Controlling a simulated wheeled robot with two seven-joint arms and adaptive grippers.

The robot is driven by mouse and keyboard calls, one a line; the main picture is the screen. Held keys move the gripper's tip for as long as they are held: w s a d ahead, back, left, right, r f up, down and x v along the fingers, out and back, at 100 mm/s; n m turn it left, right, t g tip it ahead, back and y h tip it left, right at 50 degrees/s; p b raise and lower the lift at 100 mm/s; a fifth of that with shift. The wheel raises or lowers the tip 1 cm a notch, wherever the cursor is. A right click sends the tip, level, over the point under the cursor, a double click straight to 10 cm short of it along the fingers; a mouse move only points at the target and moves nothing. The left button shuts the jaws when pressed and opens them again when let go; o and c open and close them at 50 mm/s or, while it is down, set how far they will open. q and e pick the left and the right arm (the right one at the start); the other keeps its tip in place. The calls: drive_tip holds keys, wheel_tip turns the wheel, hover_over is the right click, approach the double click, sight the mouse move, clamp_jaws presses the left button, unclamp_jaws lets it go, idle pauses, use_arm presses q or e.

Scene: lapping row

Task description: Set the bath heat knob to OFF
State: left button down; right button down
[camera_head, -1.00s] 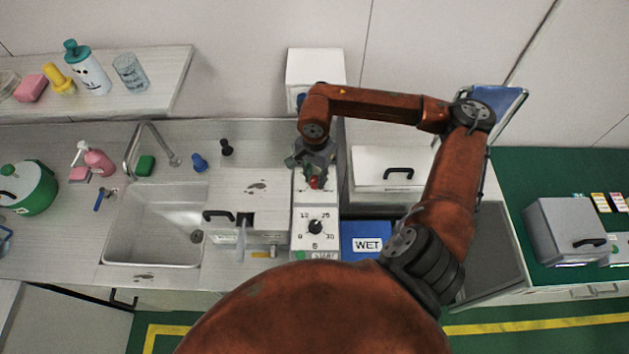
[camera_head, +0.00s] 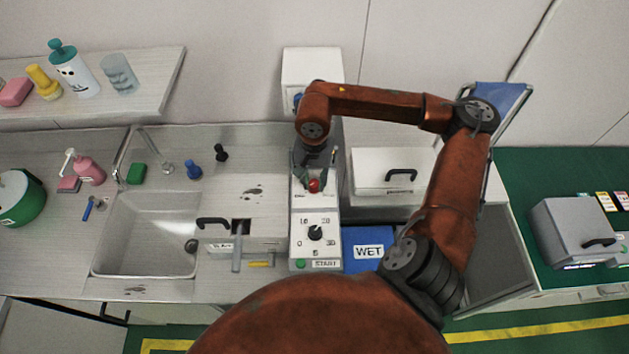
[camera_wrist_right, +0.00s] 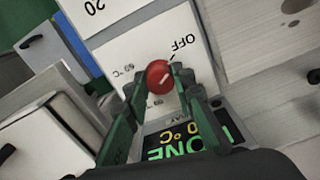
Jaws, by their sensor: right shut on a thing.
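The red bath heat knob (camera_head: 314,185) sits on the white control panel (camera_head: 328,208), above the timer dial (camera_head: 315,233). It also shows in the right wrist view (camera_wrist_right: 159,76), with a short pale mark on its face. An OFF label (camera_wrist_right: 183,43) is printed beside it, and a "60 °C" label (camera_wrist_right: 123,70) lies on its other side. My right gripper (camera_wrist_right: 153,86) is shut on the knob, one green finger on each side. In the head view my right gripper (camera_head: 314,179) comes down from above the panel. My left gripper is out of view.
A display (camera_wrist_right: 190,130) near the fingers reads DONE, with a partly hidden °C figure. Left of the panel are a handled lid (camera_head: 213,222) and a sink (camera_head: 140,235). A blue WET bin (camera_head: 355,235) stands to its right.

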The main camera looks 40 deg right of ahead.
sight(314, 183)
drive_tip(key=c, duration=1.6)
unclamp_jaws()
wheel_tip(314, 183, up, 12)
drive_tip(key=shift+f, duration=0.1)
